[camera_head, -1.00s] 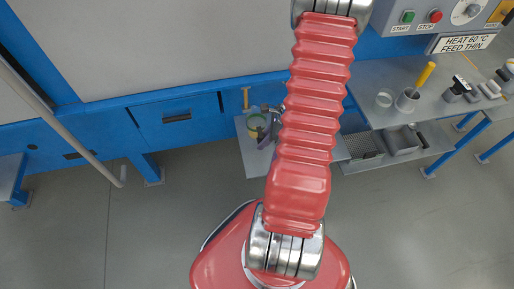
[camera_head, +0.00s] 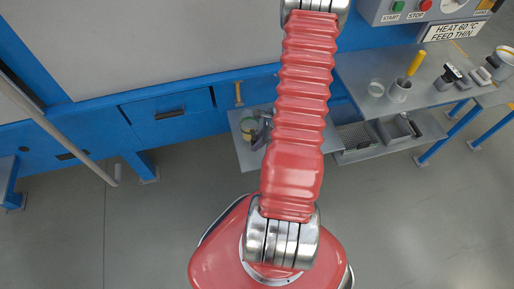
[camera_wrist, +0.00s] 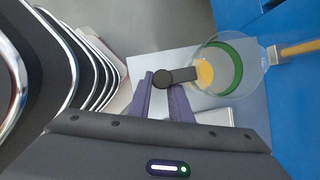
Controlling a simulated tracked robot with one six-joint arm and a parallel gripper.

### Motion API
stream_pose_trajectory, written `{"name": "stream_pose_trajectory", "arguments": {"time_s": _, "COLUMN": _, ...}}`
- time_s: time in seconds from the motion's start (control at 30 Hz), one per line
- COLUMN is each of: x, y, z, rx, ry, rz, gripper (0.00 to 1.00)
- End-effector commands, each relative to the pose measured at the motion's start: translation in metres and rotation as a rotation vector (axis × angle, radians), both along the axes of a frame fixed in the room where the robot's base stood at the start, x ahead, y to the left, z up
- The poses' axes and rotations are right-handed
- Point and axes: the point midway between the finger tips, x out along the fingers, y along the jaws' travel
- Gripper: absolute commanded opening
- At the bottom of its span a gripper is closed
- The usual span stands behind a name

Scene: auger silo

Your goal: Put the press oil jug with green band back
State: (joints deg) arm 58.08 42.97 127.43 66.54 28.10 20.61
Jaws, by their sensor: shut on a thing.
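The clear jug with a green band (camera_wrist: 231,72) shows in the wrist view, seen from above, with some yellow oil in it. Its black handle (camera_wrist: 176,77) points toward my gripper (camera_wrist: 165,90), whose purple fingers are shut on it. In the head view the jug (camera_head: 248,127) is small, over the grey shelf (camera_head: 246,160) by the blue machine front. My gripper (camera_head: 263,130) is partly hidden there by my red arm. I cannot tell whether the jug touches the shelf.
A yellow upright handle (camera_head: 238,94) stands on the blue front behind the jug; it also shows in the wrist view (camera_wrist: 300,47). At right, a grey bench (camera_head: 430,92) holds a cup (camera_head: 399,91) with a yellow-handled tool. A grey bin (camera_head: 398,130) is below.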

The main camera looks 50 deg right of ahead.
Motion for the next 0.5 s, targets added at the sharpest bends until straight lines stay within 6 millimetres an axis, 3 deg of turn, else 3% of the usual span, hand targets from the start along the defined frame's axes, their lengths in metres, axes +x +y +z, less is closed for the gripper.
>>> {"name": "stream_pose_trajectory", "arguments": {"time_s": 0.3, "x": 0.000, "y": 0.000, "z": -0.030, "rx": 0.002, "ry": 0.002, "rz": -0.001, "gripper": 0.00}}
{"name": "stream_pose_trajectory", "arguments": {"time_s": 0.5, "x": 0.000, "y": 0.000, "z": -0.041, "rx": 0.000, "ry": 0.001, "rz": -0.001, "gripper": 0.00}}
